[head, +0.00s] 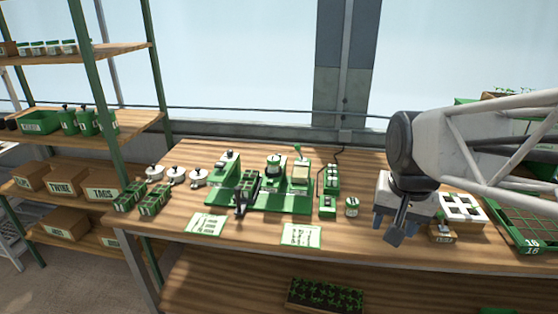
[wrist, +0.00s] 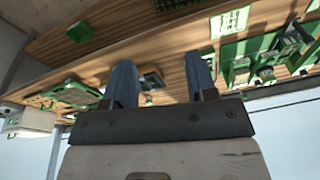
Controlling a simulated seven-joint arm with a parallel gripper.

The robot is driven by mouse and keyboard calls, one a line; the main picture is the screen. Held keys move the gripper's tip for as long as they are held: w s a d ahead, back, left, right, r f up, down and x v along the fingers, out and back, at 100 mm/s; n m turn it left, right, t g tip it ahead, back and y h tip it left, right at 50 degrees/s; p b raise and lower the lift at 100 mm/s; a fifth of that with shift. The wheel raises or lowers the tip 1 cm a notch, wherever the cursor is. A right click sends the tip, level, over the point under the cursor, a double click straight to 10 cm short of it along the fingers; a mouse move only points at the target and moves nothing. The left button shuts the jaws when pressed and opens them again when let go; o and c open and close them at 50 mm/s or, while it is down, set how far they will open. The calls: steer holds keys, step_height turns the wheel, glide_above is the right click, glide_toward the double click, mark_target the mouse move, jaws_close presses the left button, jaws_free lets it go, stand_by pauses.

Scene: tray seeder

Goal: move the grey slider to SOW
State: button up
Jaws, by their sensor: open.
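The green tray seeder (head: 272,207) stands on the wooden bench, left of my gripper in the head view. It has a tall green part at its left end, a round pot and a pale block on top, and a dark lever (head: 240,204) at its front. A grey slider and the word SOW are too small to make out. My gripper (head: 388,229) hangs above the bench to the right of the seeder, open and empty, clear of it. In the wrist view my gripper's two fingers (wrist: 162,65) are spread apart, and green machine parts (wrist: 262,48) show at the right.
White cards (head: 302,235) lie in front of the seeder. A small jar (head: 352,206) and a green control box (head: 327,206) stand between it and my gripper. A white tray (head: 462,208) and a green planted tray (head: 522,228) are to the right. White lidded pots (head: 176,175) are at the left.

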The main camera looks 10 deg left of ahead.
steer(key=w+a+m, duration=0.2)
steer(key=w+a, duration=0.6)
steer(key=w, duration=0.3)
steer(key=m+g, duration=0.2)
steer(key=m, duration=0.3)
glide_above(237, 188)
steer(key=f, duration=1.1)
steer(key=shift+d+f, duration=0.25)
steer(key=shift+a+f, duration=0.15)
steer(key=shift+a, duration=0.1)
steer(key=shift+f, duration=0.15)
steer(key=shift+f, duration=3.75)
steer(key=shift+c, duration=0.2)
jaws_close()
